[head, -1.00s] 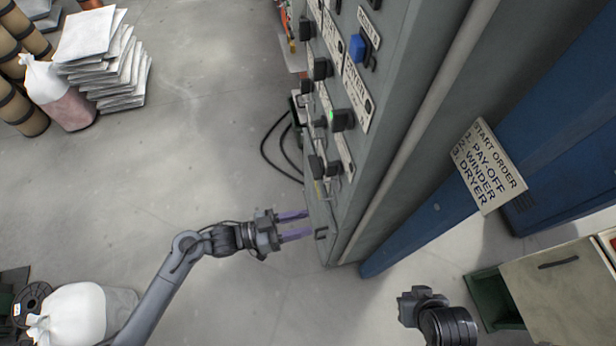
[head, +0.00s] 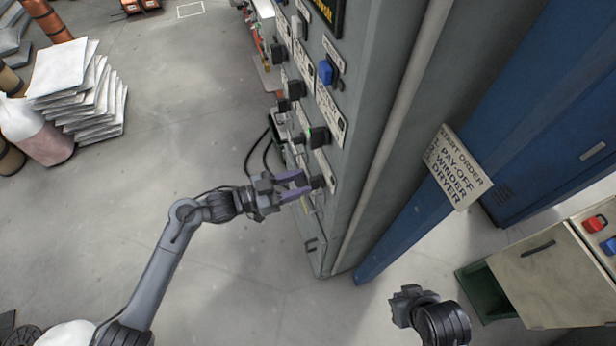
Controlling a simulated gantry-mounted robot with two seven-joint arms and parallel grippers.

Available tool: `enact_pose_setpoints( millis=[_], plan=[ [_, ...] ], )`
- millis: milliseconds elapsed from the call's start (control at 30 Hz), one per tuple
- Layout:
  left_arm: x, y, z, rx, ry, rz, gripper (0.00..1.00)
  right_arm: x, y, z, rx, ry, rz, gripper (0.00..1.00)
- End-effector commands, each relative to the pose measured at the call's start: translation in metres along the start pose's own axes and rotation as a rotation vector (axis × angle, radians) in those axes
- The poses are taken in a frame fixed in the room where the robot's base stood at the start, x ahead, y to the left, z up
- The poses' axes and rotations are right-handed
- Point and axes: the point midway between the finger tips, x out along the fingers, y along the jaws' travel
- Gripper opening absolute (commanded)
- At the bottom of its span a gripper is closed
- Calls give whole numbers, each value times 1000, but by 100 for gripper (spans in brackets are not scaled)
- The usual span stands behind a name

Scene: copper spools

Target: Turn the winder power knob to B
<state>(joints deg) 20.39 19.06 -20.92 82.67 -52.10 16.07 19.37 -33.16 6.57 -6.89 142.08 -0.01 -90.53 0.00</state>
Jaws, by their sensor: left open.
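The grey control cabinet (head: 352,140) stands right of centre, with black knobs and label plates on its left-facing panel. My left gripper (head: 307,182) is open, its two purple fingers pointing at the lowest black knob (head: 318,182). The fingertips are at this knob, one above and one below; whether they touch it I cannot tell. Another black knob (head: 319,137) with a small green light sits above it. The labels are too small to read, so I cannot tell which knob is the winder's. My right gripper (head: 407,303) is at the lower right, apart from the cabinet; its fingers are unclear.
A blue switch (head: 326,72) sits higher on the panel. Stacked white sacks (head: 85,95) stand at left. The floor between is clear.

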Motion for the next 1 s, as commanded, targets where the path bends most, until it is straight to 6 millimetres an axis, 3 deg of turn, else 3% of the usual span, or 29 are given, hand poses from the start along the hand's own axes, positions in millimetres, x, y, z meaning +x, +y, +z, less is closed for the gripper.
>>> enact_pose_setpoints(
  millis=[233,633,900,1000],
  plan=[
    [25,0,-1,0,1,-1,42,-4,2,0,-8,-2,6,0],
    [31,0,0,0,0,-1,42,-4,2,0,-9,-3,7,0],
    [30,0,0,0,0,-1,2,-4,1,0,-3,-2,2,0],
    [30,0,0,0,1,-1,0,-4,0,0,-1,-2,1,0]
  ],
)
